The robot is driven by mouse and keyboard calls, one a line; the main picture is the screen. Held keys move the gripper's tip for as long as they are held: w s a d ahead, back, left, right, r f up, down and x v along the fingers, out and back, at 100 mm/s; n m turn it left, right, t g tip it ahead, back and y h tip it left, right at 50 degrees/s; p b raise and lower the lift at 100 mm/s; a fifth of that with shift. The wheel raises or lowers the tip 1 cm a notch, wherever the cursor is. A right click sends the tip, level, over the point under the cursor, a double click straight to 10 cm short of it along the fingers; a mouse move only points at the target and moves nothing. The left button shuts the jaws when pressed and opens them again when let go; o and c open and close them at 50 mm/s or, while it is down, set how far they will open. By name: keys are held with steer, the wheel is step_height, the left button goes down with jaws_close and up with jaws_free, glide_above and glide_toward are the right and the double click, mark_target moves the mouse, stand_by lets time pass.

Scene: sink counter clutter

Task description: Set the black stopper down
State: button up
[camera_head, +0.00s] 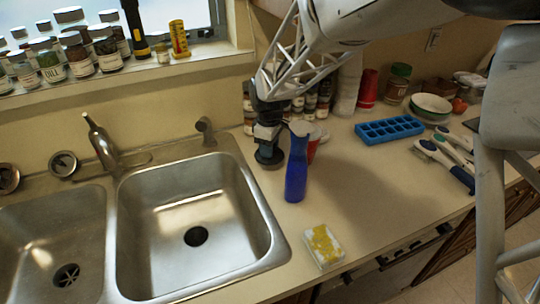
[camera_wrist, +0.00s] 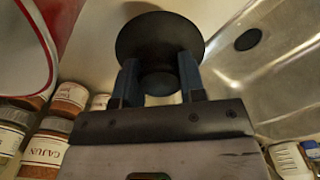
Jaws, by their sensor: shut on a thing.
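The black stopper (camera_wrist: 158,36) is a round, dark disc with a narrower knob. My gripper (camera_wrist: 159,68) is shut on the knob, with one blue finger on each side. In the head view, my gripper (camera_head: 268,138) points down over the counter just right of the sink, and the stopper (camera_head: 270,158) is below it, close to the counter top. I cannot tell whether the stopper touches the counter.
A blue bottle (camera_head: 296,170) stands close right of the stopper, with a red-and-white container (camera_head: 314,145) behind it. Spice jars (camera_head: 323,98) stand behind. The sink basin (camera_head: 190,200) is left. A sponge (camera_head: 324,244) lies near the front edge.

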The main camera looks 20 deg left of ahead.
steer(key=shift+f, duration=0.1)
steer(key=shift+f, duration=1.75)
steer(key=shift+f, duration=0.15)
steer(key=o, duration=0.9)
step_height(320, 180, up, 12)
steer(key=shift+r, duration=0.15)
steer(key=shift+d, duration=0.1)
